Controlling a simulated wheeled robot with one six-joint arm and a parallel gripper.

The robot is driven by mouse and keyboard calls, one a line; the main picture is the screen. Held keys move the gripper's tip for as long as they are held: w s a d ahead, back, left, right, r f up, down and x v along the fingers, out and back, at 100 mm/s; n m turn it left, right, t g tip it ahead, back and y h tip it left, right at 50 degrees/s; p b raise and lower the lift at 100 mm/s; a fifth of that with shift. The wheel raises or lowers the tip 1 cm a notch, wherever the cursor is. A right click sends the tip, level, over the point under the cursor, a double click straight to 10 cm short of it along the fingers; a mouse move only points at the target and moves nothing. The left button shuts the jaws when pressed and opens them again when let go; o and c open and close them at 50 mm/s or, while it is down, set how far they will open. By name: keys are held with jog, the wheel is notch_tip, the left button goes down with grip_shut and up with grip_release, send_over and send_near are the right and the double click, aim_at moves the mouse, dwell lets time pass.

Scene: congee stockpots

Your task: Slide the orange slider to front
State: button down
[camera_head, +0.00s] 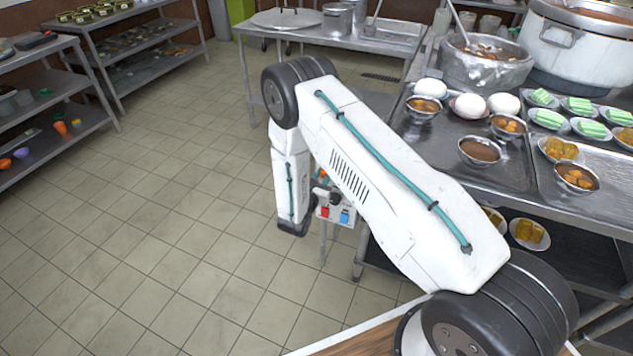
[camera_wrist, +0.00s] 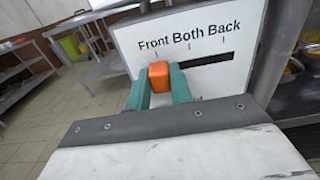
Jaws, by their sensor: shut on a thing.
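The orange slider (camera_wrist: 159,77) is a small block on a white panel (camera_wrist: 225,45) in the wrist view. The panel carries the words Front, Both and Back from left to right, with a dark slot below them. The slider sits at the slot's left end, below the word Front. My gripper (camera_wrist: 160,84) is shut on the slider, one green finger on each side. In the head view the slider is hard to tell; a small control box (camera_head: 336,212) with red and blue parts shows beside my arm, which hides part of it.
A steel counter (camera_head: 510,180) with bowls, buns and pots stands at the right. A steel table (camera_head: 345,43) is at the back, and shelves (camera_head: 75,80) line the left. The tiled floor (camera_head: 170,220) at the left is clear.

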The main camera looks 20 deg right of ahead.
jog(key=shift+w+a, duration=0.1)
jog(key=shift+a, duration=0.1)
jog(key=c, duration=1.2)
grip_release()
jog(key=shift+w+a, duration=0.1)
jog(key=shift+a, duration=0.05)
jog(key=shift+c, duration=0.2)
jog(key=v, duration=0.7)
jog(key=shift+s+a, duration=0.2)
jog(key=shift+s, duration=0.15)
